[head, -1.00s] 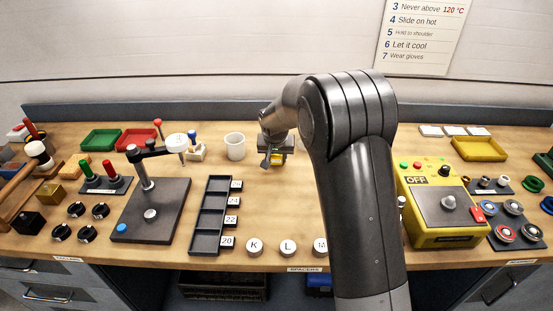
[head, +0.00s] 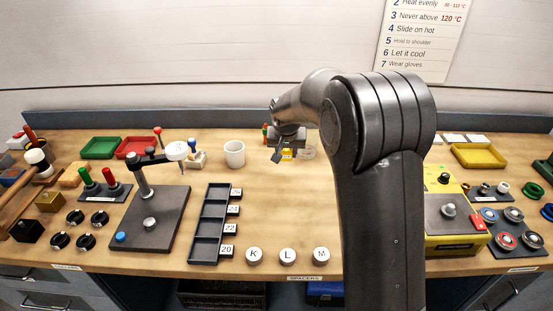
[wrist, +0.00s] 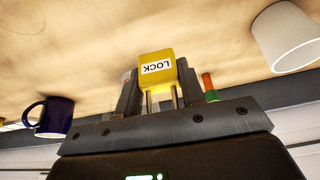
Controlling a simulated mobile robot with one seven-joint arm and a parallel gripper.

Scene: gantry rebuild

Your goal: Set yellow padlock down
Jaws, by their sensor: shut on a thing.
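The yellow padlock (wrist: 157,68) with a white LOCK label is between the fingers of my gripper (wrist: 155,95) in the wrist view. Its body sticks out beyond the fingers and its metal shackle points back toward the palm. In the head view my gripper (head: 284,146) is over the back middle of the wooden bench, right of the white cup, and only a little of the padlock (head: 287,154) shows below it. I cannot tell whether the padlock touches the bench top (head: 270,200).
The white cup (head: 234,153) stands left of my gripper; a dark blue mug (wrist: 52,117) shows in the wrist view. An orange and green item (wrist: 209,88) is close beside one finger. Round lettered spacers (head: 287,254) line the front edge. Bench between them and my gripper is clear.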

